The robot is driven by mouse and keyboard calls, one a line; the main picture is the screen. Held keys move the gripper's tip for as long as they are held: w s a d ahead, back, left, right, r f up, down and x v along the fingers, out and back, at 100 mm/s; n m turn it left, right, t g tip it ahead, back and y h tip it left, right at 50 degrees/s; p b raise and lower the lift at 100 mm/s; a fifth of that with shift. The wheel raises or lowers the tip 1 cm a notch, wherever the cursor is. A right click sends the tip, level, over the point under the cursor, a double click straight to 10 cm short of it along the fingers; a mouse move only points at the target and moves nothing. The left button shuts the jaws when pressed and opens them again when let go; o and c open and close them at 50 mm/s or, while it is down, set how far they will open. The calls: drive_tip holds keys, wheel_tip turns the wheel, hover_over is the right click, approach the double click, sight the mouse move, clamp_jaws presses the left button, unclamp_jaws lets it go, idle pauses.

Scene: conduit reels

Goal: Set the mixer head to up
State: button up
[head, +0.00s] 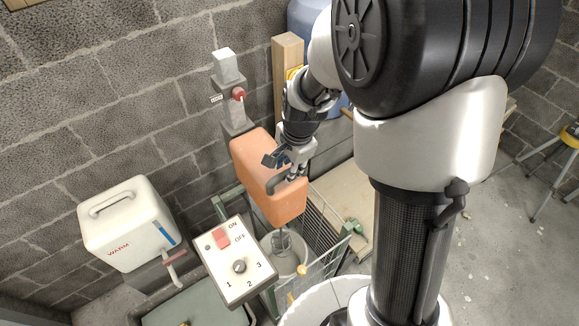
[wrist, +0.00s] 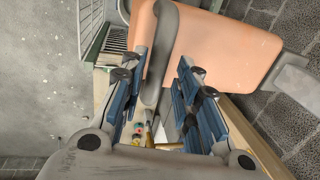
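The mixer head is an orange block (head: 262,168) in front of a grey post on the wall. A whisk (head: 281,240) hangs from its underside into a grey bucket (head: 288,262). The orange block also fills the upper middle of the wrist view (wrist: 225,45). A bent grey handle (wrist: 162,50) runs along its face. My gripper (head: 285,168) is at the block's right side, by the handle. In the wrist view its blue-padded fingers (wrist: 164,72) are apart, with the handle between them, closer to the left finger. I cannot tell whether either finger touches it.
A control box (head: 236,262) with an ON/OFF switch and dial stands in front. A white tapped container (head: 127,224) is at the left. A red button (head: 238,93) is on the post. A wire cage (head: 325,268) stands beside the bucket. Open floor (head: 500,250) lies right.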

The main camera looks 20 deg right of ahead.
drive_tip(key=shift+o, duration=0.6)
drive_tip(key=shift+f, duration=0.2)
drive_tip(key=shift+r, duration=0.1)
drive_tip(key=v, duration=1.1)
drive_tip(key=shift+r, duration=0.4)
drive_tip(key=shift+s, duration=0.1)
drive_tip(key=s+f+n+t+b, duration=0.1)
drive_tip(key=s+f+n+b, duration=0.5)
drive_tip(key=s+b, duration=0.3)
drive_tip(key=s+a+f+n+t+b, duration=0.1)
drive_tip(key=s+f+n+b, duration=0.6)
drive_tip(key=s+b, duration=0.3)
drive_tip(key=shift+f+n+h+b, duration=0.25)
drive_tip(key=shift+n+h+b, duration=0.15)
drive_tip(key=shift+n, duration=0.3)
drive_tip(key=shift+o, duration=0.4)
drive_tip(key=shift+w+a, duration=0.1)
